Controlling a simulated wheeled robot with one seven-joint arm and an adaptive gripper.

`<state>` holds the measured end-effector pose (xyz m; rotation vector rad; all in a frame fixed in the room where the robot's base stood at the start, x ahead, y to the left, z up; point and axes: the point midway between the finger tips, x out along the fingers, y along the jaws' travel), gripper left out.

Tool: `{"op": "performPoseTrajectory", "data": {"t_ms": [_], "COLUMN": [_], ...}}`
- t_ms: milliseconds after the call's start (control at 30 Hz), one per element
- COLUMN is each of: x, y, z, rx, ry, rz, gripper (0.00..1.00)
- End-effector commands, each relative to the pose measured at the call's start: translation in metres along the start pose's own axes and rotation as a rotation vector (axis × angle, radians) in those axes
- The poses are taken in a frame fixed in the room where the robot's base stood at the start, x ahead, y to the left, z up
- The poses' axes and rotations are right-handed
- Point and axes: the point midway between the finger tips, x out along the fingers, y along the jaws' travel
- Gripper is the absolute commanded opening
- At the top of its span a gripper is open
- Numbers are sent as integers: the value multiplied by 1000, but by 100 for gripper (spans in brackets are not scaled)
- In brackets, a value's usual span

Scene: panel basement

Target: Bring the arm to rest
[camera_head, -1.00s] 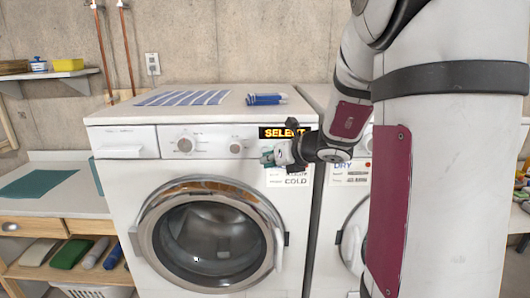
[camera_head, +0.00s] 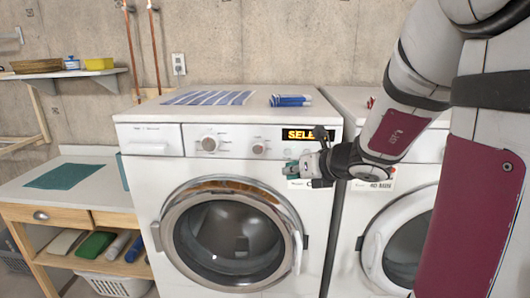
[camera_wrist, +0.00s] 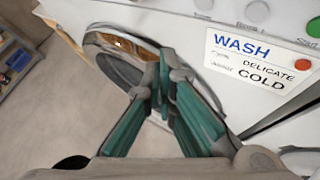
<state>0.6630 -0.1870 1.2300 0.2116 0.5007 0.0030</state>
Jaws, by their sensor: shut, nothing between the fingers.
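My gripper (camera_head: 292,169) is in front of the upper right of the washing machine (camera_head: 150,168), just below its display (camera_head: 304,134). My arm reaches in from the right side of the head view. In the wrist view my gripper (camera_wrist: 160,62) has teal fingers drawn together at the tips with nothing between them. The fingers point toward the washer's round door (camera_wrist: 118,55), apart from it as far as I can tell. A label reading WASH, DELICATE, COLD (camera_wrist: 258,62) is right of the fingers. My arm hides part of the second machine.
A second machine (camera_head: 365,195) stands close on the right. A striped cloth (camera_head: 208,97) and blue-and-white items (camera_head: 290,100) lie on the washer's top. A wooden bench (camera_head: 20,205) with a teal mat (camera_head: 64,176) is on the left. A wall shelf (camera_head: 75,73) holds small containers.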

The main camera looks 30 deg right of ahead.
Motion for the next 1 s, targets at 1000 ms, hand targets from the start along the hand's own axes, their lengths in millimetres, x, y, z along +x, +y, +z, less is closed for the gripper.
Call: {"op": "performPoseTrajectory", "data": {"t_ms": [1000], "x": [-158], "y": [212], "z": [-110], "rx": [-2414], "ry": [75], "rz": [806], "gripper": [0]}}
